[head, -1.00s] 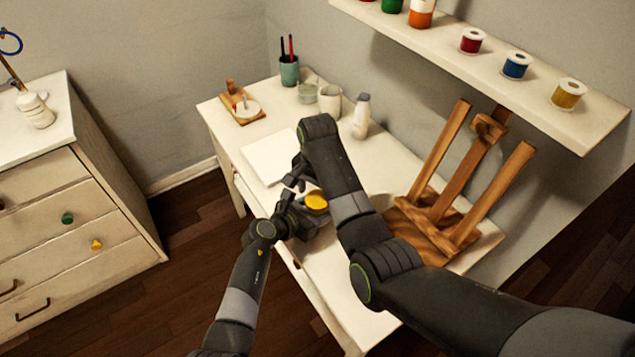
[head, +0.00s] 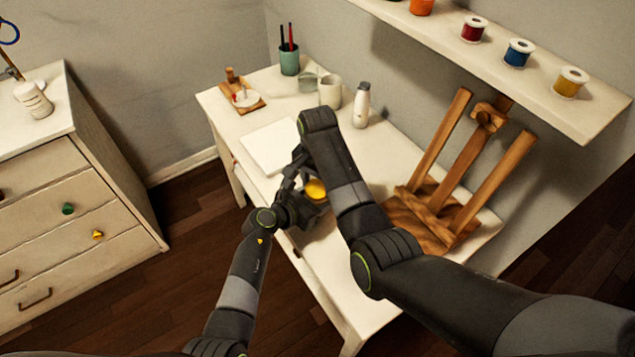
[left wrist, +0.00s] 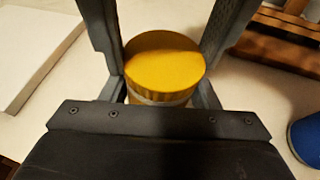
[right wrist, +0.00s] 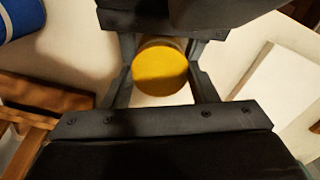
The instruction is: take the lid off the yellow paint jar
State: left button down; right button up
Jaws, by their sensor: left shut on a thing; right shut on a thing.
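The yellow paint jar has a round yellow lid (left wrist: 165,62) on top, with a pale band of its body (left wrist: 160,98) below. In the left wrist view my left gripper (left wrist: 163,85) is shut on the jar, its fingers on both sides. In the right wrist view my right gripper (right wrist: 160,75) is shut around the yellow lid, with part of the other gripper close above. In the head view the lid (head: 315,190) shows between both hands, at the white desk's front; my right arm hides most of the jar. No gap between lid and jar is visible.
A blue jar (left wrist: 307,140) stands close by. On the desk (head: 345,290) are a white pad (head: 270,147), a wooden easel (head: 430,215), a white bottle (head: 361,105), mugs and a brush cup (head: 289,60). A shelf (head: 590,122) with paints hangs at right.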

jog(key=n, duration=0.5)
jog(key=shift+n, duration=0.4)
jog(key=n, duration=0.4)
jog(key=o, duration=1)
jog(key=shift+o, duration=0.3)
jog(key=shift+s+a, duration=0.1)
jog(key=shift+a, duration=0.05)
